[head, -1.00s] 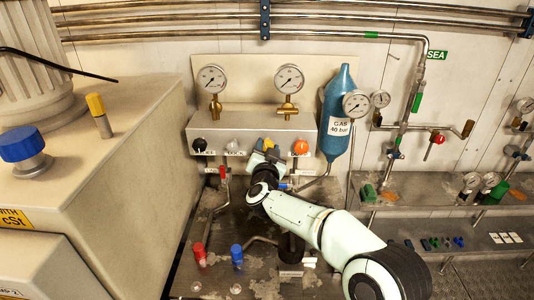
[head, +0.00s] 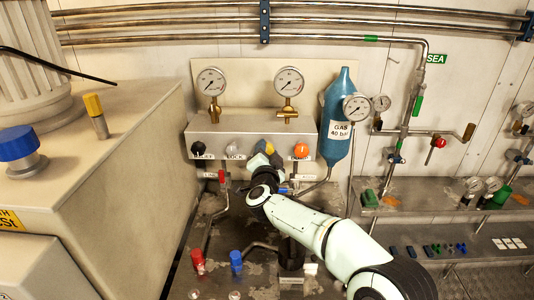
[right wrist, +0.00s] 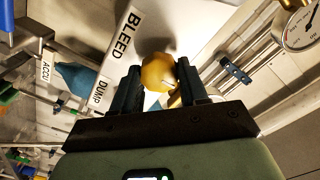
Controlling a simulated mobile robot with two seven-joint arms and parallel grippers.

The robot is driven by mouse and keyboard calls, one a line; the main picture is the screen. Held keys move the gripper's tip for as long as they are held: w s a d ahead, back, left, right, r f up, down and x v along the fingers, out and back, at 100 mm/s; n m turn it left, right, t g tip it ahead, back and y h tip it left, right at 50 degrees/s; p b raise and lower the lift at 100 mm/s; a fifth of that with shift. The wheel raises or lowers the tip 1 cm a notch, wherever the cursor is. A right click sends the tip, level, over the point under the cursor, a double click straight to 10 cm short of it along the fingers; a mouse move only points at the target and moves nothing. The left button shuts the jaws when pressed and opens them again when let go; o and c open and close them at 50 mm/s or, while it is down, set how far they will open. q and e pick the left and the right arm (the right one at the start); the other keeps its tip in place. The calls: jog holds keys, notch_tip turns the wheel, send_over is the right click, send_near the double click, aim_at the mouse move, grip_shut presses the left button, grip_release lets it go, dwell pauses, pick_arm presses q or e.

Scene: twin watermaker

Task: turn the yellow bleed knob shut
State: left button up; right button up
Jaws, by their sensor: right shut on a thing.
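The yellow bleed knob (right wrist: 158,72) shows in the right wrist view as a rounded yellow cap between my two dark fingers, close to the BLEED label (right wrist: 127,35). My right gripper (right wrist: 160,80) is shut on it, one finger on each side. In the head view, the right gripper (head: 266,158) is at the front of the grey valve panel (head: 215,128), between the grey and orange knobs. Only a little yellow of the bleed knob (head: 270,148) shows there; the gripper hides the rest and its label. My left gripper is not in view.
A black knob (head: 199,148), a grey knob (head: 234,148) and an orange knob (head: 301,149) share the panel. Two gauges stand above it. A blue gas bottle (head: 337,125) stands just right. Red (head: 198,260) and blue (head: 236,259) handles rise from the bench below.

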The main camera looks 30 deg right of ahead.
jog(key=shift+r, duration=0.1)
jog(key=o, duration=1.1)
jog(key=shift+c, duration=0.2)
jog(key=shift+s, duration=0.1)
jog(key=b+v, duration=0.1)
jog(key=v, duration=1.2)
jog(key=shift+s+b, duration=0.15)
jog(key=shift+b, duration=0.25)
